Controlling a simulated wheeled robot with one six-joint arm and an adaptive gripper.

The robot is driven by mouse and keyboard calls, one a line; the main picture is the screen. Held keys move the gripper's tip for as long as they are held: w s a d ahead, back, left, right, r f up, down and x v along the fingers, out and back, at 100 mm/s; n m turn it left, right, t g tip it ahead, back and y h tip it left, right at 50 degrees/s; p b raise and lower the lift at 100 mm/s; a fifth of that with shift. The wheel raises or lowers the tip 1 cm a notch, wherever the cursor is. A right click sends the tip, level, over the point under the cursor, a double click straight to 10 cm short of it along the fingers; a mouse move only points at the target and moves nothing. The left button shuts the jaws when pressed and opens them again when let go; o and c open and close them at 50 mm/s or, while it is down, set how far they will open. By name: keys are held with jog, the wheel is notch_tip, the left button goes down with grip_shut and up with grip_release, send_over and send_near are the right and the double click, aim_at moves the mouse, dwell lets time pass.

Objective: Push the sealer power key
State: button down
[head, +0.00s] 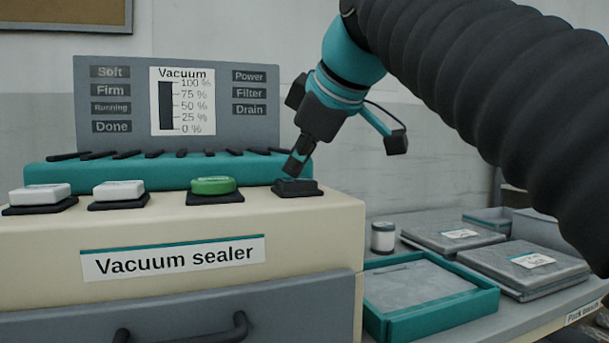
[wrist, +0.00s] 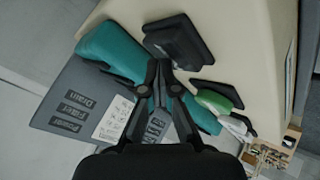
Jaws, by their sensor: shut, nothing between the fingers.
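The vacuum sealer (head: 320,225) is a cream machine with a row of keys along its top front edge. Two white keys (head: 40,194) are at the left, a green key (head: 213,185) is right of them, and a dark key (head: 304,188) is at the right end. No lettering I can read marks which is the power key. My gripper (head: 291,172) is shut and empty, pointing down at the dark key; I cannot tell whether it touches. In the wrist view, the fingertips (wrist: 161,66) are close to the dark key (wrist: 180,42), with the green key (wrist: 218,97) to the right.
A grey panel (head: 229,128) with "Power" and other labels and a vacuum scale stands behind the teal sealing bar (head: 60,172). At the right are a teal tray (head: 481,307), a small jar (head: 383,238) and grey packs (head: 525,268). A drawer handle (head: 240,328) is below.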

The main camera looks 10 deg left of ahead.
aim_at(298, 179)
jog(key=shift+f, duration=0.4)
jog(key=shift+w+r+p, duration=0.1)
jog(key=shift+r+p, duration=0.25)
jog(key=shift+p, duration=0.05)
notch_tip(298, 179, up, 4)
jog(key=p, duration=0.4)
jog(key=shift+r, duration=1.1)
